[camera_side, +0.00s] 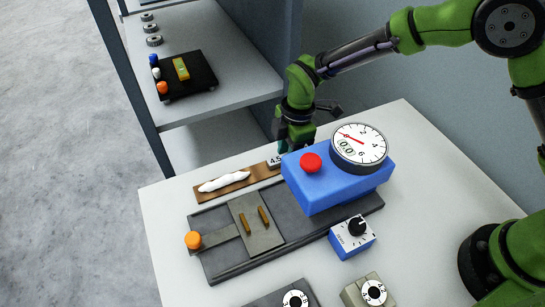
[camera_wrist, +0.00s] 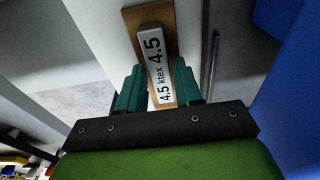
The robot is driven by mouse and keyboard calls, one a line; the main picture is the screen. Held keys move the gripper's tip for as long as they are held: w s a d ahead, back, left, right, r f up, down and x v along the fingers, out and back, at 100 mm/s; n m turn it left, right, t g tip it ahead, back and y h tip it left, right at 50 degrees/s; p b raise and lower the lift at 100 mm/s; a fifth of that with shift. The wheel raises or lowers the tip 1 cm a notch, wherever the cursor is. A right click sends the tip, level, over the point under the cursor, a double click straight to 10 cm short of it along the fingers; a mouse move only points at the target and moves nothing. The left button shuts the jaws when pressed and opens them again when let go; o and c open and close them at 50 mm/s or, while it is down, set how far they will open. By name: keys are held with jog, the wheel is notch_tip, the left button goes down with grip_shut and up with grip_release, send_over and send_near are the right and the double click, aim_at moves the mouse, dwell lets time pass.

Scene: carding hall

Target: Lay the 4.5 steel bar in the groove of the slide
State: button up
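The steel bar, a pale bar marked "4.5 ktex 4.5" (camera_wrist: 154,62), lies on a brown wooden board (camera_wrist: 132,16) in the wrist view. In the side view its 4.5 end (camera_side: 275,161) shows beside my gripper (camera_side: 296,143). In the wrist view my gripper (camera_wrist: 160,84) has its teal fingers on either side of the bar, with a narrow gap showing on the right; the bar is slightly tilted between them. The slide, a grey plate with two brass pegs (camera_side: 247,239), sits on a dark base (camera_side: 225,266). The blue gauge housing hides part of the base.
The blue housing (camera_side: 335,194) with red button and dial (camera_side: 359,144) stands close to my gripper. A white fibre tuft (camera_side: 224,183) lies on the board. An orange knob (camera_side: 193,240), a blue knob box (camera_side: 352,238) and a shelf (camera_side: 225,75) are nearby. The table's left front is bare.

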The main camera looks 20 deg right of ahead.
jog(key=shift+o, duration=0.9)
notch_tip(320, 180, up, 17)
jog(key=d, duration=0.2)
jog(key=s+d+r+m+t, duration=0.2)
jog(key=s+d+r+m, duration=0.2)
jog(key=d+r+m, duration=0.25)
jog(key=s+d+m+t, duration=0.5)
jog(key=s+d+m, duration=0.8)
jog(key=s+m, duration=0.1)
jog(key=shift+s+r+m+y, duration=0.15)
jog(key=shift+r+m+y, duration=0.05)
jog(key=shift+m+y, duration=0.15)
jog(key=shift+o, duration=0.5)
jog(key=shift+s+d+f+m, duration=0.25)
jog(key=shift+s+d+m, duration=0.1)
jog(key=shift+m, duration=0.15)
